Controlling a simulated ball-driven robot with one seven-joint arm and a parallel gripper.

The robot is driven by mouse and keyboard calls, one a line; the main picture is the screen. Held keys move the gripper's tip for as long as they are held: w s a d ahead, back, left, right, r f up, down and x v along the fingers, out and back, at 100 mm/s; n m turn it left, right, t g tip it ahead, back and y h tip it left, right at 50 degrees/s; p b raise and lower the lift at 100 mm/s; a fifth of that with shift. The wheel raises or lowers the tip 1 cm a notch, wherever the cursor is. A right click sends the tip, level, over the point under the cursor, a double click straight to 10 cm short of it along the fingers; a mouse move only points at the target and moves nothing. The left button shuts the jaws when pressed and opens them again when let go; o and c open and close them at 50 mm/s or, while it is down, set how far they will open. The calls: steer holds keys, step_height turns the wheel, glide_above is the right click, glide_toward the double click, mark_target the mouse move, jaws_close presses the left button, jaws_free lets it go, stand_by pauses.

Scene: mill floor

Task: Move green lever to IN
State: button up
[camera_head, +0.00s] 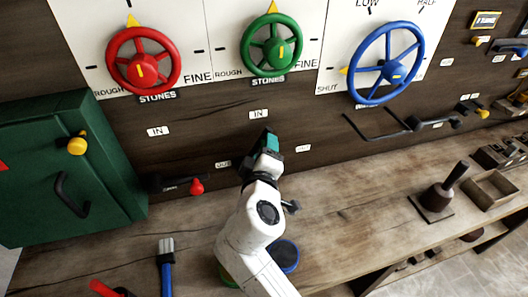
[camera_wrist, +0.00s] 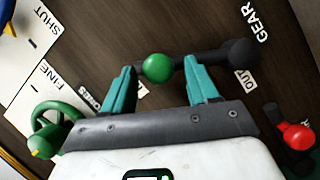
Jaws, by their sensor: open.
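The green lever's round green knob (camera_wrist: 157,68) shows in the wrist view between my gripper's two teal fingers, with a gap on each side. Its dark arm runs right, behind the right finger, to a dark pivot (camera_wrist: 240,54) beside the GEAR label. My gripper (camera_wrist: 160,70) is open around the knob. In the head view my gripper (camera_head: 269,142) is at the dark wall and hides the lever. The IN plate (camera_head: 258,114) is just above the gripper, and the OUT plate (camera_head: 303,148) is to its right.
A red-knobbed lever (camera_head: 196,186) is left of my gripper, beside a green cabinet (camera_head: 70,165). Red (camera_head: 143,62), green (camera_head: 271,46) and blue (camera_head: 385,64) wheels are above. The wooden bench (camera_head: 350,205) below holds a blue-handled brush (camera_head: 166,265) and a dark-based tool (camera_head: 437,198).

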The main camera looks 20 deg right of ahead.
steer(key=b+v, duration=0.1)
steer(key=v, duration=0.9)
steer(key=shift+s, duration=0.4)
steer(key=shift+a, duration=0.1)
